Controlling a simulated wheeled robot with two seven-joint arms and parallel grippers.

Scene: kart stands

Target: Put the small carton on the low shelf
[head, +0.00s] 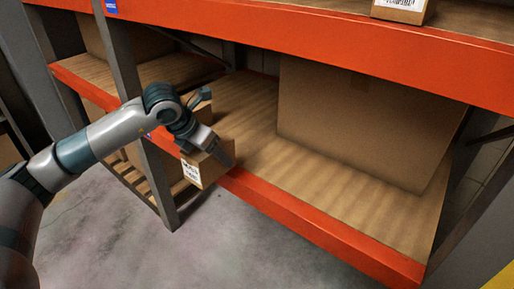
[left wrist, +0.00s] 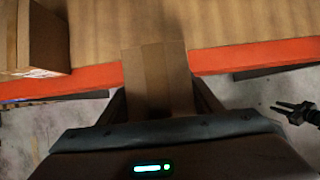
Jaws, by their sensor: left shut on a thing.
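The small carton (head: 210,166) is brown with a white label on its front. My left gripper (head: 228,157) is shut on it and holds it at the front edge of the low shelf (head: 330,237). In the left wrist view the carton (left wrist: 158,80) sits between the fingers, its far end overlapping the shelf's orange front beam (left wrist: 235,57). Most of the carton appears to be in front of the beam. Whether it touches the shelf is unclear. My right gripper (left wrist: 290,108) shows small and dark at the right of the left wrist view; its opening is hard to judge.
A large brown box (head: 365,125) stands on the shelf to the right. Another box (left wrist: 42,35) stands on the shelf at the left. A grey upright (head: 150,150) is close beside my left forearm. Bare shelf board lies behind the carton. An upper orange beam (head: 300,38) runs above.

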